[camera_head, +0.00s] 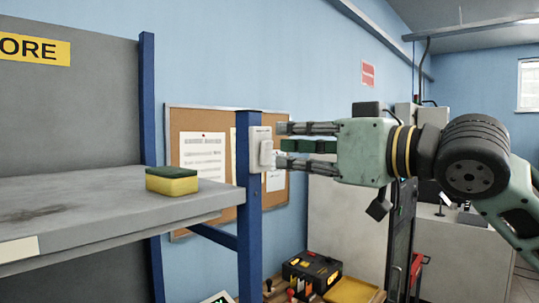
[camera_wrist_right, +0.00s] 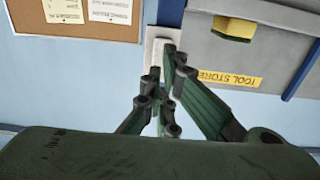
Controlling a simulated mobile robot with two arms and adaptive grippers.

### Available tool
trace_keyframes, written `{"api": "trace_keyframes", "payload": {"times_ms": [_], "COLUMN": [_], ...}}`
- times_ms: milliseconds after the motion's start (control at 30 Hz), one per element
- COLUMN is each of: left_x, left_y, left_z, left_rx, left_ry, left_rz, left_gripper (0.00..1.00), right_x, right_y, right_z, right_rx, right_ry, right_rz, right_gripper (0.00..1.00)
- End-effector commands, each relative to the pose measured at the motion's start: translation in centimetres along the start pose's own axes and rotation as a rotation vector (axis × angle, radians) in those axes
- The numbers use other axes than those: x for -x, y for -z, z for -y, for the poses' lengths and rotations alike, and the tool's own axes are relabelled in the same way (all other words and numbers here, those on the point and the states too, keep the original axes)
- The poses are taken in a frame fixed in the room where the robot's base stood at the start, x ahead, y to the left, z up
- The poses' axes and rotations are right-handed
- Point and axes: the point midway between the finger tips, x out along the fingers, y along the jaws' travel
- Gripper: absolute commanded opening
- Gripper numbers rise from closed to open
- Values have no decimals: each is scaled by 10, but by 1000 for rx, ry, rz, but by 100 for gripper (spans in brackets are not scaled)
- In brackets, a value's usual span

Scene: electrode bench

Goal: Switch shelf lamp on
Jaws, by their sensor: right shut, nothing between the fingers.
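A white switch (camera_head: 257,149) with a raised rocker is fixed to the blue shelf post (camera_head: 249,230). It also shows in the wrist view (camera_wrist_right: 157,46), partly hidden behind my fingers. My right gripper (camera_head: 282,146) comes in from the right, level with the switch. Its fingers are shut and empty, pointing at the rocker; their tips are very close to it, and I cannot tell whether they touch. In the wrist view the right gripper (camera_wrist_right: 174,58) overlaps the switch plate. The lamp itself is not in view. My left gripper is not in view.
A grey shelf (camera_head: 100,200) holds a green and yellow sponge (camera_head: 172,182). A cork board (camera_head: 187,120) with papers hangs on the wall behind the post. A black and yellow toolbox (camera_head: 312,270) stands low, below my right gripper.

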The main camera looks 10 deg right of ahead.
Motion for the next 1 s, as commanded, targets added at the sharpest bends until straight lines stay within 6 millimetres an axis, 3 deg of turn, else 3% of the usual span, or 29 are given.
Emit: {"api": "trace_keyframes", "payload": {"times_ms": [1000], "left_x": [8], "left_y": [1], "left_z": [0], "left_rx": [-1], "left_ry": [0], "left_rz": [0], "left_gripper": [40], "right_x": [-21], "right_y": [0], "right_z": [0], "right_rx": [-1], "right_ry": [1], "right_rz": [1], "right_gripper": [0]}}
